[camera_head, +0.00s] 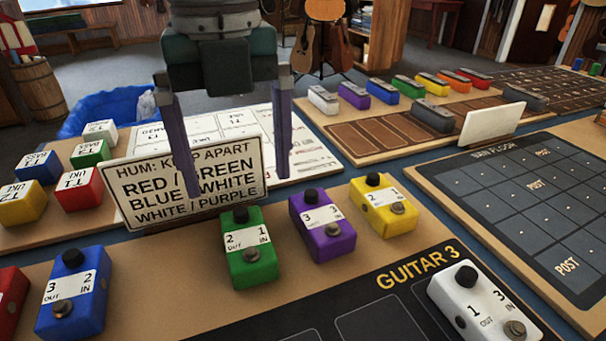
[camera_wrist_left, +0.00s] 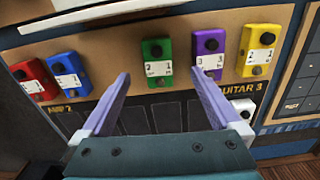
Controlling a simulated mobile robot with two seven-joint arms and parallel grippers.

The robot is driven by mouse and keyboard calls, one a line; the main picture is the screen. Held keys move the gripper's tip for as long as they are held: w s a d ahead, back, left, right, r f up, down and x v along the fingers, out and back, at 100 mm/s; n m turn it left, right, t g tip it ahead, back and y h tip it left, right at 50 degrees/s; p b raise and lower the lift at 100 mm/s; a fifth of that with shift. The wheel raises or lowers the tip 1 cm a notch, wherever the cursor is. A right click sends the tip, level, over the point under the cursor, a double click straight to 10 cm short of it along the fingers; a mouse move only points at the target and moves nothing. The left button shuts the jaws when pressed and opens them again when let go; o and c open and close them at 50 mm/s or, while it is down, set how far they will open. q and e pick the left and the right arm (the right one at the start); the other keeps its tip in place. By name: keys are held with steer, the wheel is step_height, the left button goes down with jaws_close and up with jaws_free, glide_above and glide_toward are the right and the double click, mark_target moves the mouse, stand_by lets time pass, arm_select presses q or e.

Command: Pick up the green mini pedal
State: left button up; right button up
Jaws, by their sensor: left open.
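A green pedal (camera_head: 249,262) marked "2 1 OUT IN" sits upright on the near tan board, left of a purple pedal (camera_head: 322,227). The green pedal also shows in the left wrist view (camera_wrist_left: 157,68), beyond and between the fingertips. Smaller green pieces are a green block (camera_head: 90,153) in the left cluster and a green mini pedal (camera_head: 408,86) in the back row. My left gripper (camera_head: 238,187) is open and empty, pointing down above the boards with its fingers apart. Its fingers show in the wrist view (camera_wrist_left: 162,80). My right gripper is not in view.
A white sign (camera_head: 185,183) reading "HUM: KEEP APART" stands behind the green pedal. Blue (camera_head: 72,295), yellow (camera_head: 383,207) and white (camera_head: 480,305) pedals share the near board. A blank white card (camera_head: 491,124) stands near the back row. A dark grid board (camera_head: 525,190) lies right.

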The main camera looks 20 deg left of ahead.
mark_target(245, 232)
arm_select(q)
step_height(245, 232, down, 4)
steer(key=shift+s+r, duration=0.1)
steer(key=shift+r, duration=0.15)
steer(key=f, duration=0.1)
steer(key=f+b, duration=0.1)
steer(key=f, duration=0.3)
steer(key=shift+s+d+b, duration=0.1)
steer(key=shift+s+b, duration=0.2)
steer(key=shift+s, duration=0.05)
steer(key=shift+c, duration=0.2)
jaws_close()
